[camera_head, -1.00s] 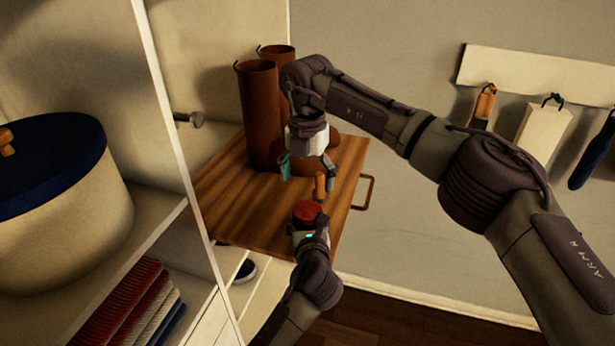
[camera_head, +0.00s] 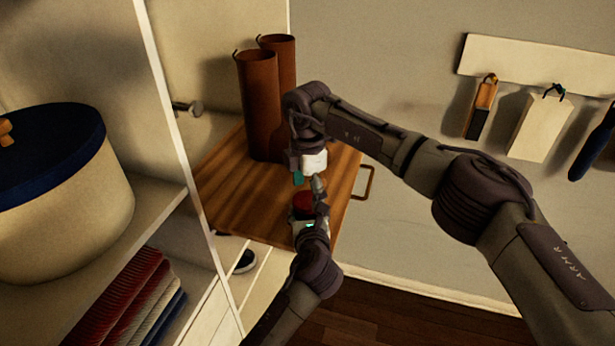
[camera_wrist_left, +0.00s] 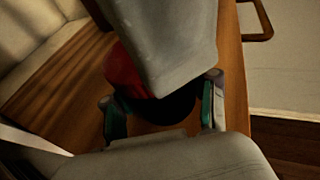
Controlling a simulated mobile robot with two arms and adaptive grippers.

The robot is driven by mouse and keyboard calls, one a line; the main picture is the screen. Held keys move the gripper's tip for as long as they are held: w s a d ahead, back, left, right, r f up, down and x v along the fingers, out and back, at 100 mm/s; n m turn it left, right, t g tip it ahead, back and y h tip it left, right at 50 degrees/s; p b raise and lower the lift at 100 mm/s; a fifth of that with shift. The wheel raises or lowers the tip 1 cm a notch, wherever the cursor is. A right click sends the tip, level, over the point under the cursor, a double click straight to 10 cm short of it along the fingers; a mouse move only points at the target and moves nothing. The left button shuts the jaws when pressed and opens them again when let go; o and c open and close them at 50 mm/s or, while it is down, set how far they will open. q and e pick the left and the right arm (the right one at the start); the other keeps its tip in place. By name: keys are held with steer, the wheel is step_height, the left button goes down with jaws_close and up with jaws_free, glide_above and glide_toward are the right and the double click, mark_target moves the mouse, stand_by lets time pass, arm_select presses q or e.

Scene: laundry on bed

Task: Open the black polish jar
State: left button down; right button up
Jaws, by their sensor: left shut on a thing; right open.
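A jar with a red top (camera_head: 304,201) is at the front of the wooden board, between the fingers of my left gripper (camera_head: 308,216). In the left wrist view the jar shows red (camera_wrist_left: 124,76) and a black lower part (camera_wrist_left: 172,108), with the fingers of the left gripper (camera_wrist_left: 165,112) shut on it. My right gripper (camera_head: 309,180) is open, pointing down just above the red top. Its grey body (camera_wrist_left: 165,40) hides much of the jar in the left wrist view. I cannot tell whether it touches the jar.
Tall brown boots (camera_head: 262,105) stand at the back of the wooden board (camera_head: 225,195), behind my right gripper. A metal handle (camera_head: 366,183) sticks out on the right. A shelf with a blue-lidded round box (camera_head: 60,215) is left. Brushes (camera_head: 481,108) hang on the wall rack.

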arm_select(q)
steer(key=shift+f, duration=0.1)
arm_select(e)
steer(key=shift+f, duration=0.75)
